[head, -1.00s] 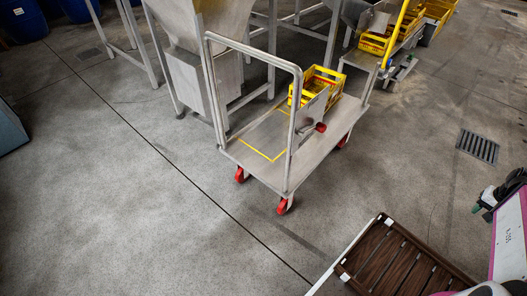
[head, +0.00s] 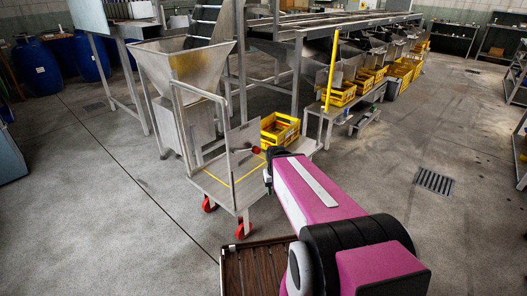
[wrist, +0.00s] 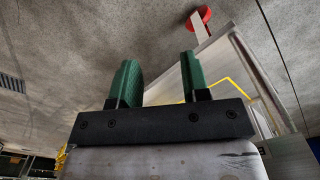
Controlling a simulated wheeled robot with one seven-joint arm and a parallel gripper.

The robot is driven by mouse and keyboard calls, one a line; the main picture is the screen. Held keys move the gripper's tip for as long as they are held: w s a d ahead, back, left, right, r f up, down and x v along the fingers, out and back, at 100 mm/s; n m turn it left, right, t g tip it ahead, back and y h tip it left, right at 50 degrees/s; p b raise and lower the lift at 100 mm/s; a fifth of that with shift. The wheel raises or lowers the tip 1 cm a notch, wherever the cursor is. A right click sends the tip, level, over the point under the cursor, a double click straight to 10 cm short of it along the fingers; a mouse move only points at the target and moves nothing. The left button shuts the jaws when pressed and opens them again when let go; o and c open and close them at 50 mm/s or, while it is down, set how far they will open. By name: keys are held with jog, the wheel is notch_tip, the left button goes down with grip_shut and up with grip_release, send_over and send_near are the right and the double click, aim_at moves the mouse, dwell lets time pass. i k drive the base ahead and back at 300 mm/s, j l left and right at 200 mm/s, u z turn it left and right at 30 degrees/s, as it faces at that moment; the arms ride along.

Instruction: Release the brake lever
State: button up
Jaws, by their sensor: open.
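The brake lever (head: 256,150) ends in a small red knob. It stands beside an upright metal plate on the trolley (head: 240,196), just behind the handle frame. My gripper (head: 267,178) is at the trolley's right side, slightly below and right of the knob in the head view. The arm covers part of the deck there. In the wrist view my gripper (wrist: 158,75) shows two green fingers spread apart with nothing between them.
A yellow crate (head: 280,131) stands on the trolley behind the plate. A metal hopper (head: 185,75) is close behind left. A yellow post (head: 331,70) and more crates line the sizer at the right. A brown slatted tray (head: 252,270) is in front. Open floor lies left.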

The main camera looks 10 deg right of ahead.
aim_at(255, 150)
jog(key=l+u, duration=0.1)
jog(key=u, duration=0.2)
jog(key=l+u, duration=0.15)
jog(key=l, duration=0.65)
jog(key=l+u, duration=0.1)
jog(key=l, duration=0.75)
jog(key=l+u, duration=0.15)
jog(key=l, duration=0.65)
jog(key=k+l+u, duration=0.15)
jog(key=l, duration=0.65)
